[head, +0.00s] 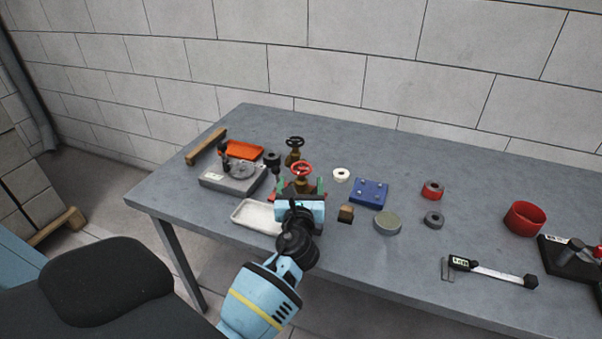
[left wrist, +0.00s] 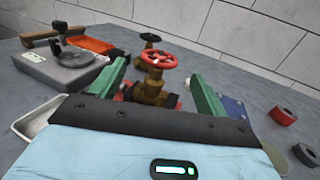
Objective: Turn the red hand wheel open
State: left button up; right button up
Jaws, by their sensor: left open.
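The red hand wheel (head: 302,169) sits on top of a brass valve (head: 301,183) on the grey table. In the left wrist view the red hand wheel (left wrist: 159,58) shows ahead, with its brass valve body (left wrist: 153,90) below it. My left gripper (head: 305,187) is open, its green fingers either side of the valve in the picture. In the left wrist view my left gripper (left wrist: 160,84) shows the two fingers apart with the wheel between and beyond them. I cannot tell whether a finger touches the valve. My right gripper is not in view.
A second valve with a black wheel (head: 295,142) stands just behind. A grey device (head: 232,180), an orange tray (head: 243,150) and a white tray (head: 256,217) lie left. A caliper (head: 492,273) lies near the front edge.

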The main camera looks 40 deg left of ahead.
aim_at(301, 174)
pick_arm(q)
jog(key=x, duration=0.3)
jog(key=shift+w+a, duration=0.2)
jog(key=shift+w, duration=0.15)
jog(key=shift+w+a, duration=0.4)
jog(key=shift+w, duration=0.15)
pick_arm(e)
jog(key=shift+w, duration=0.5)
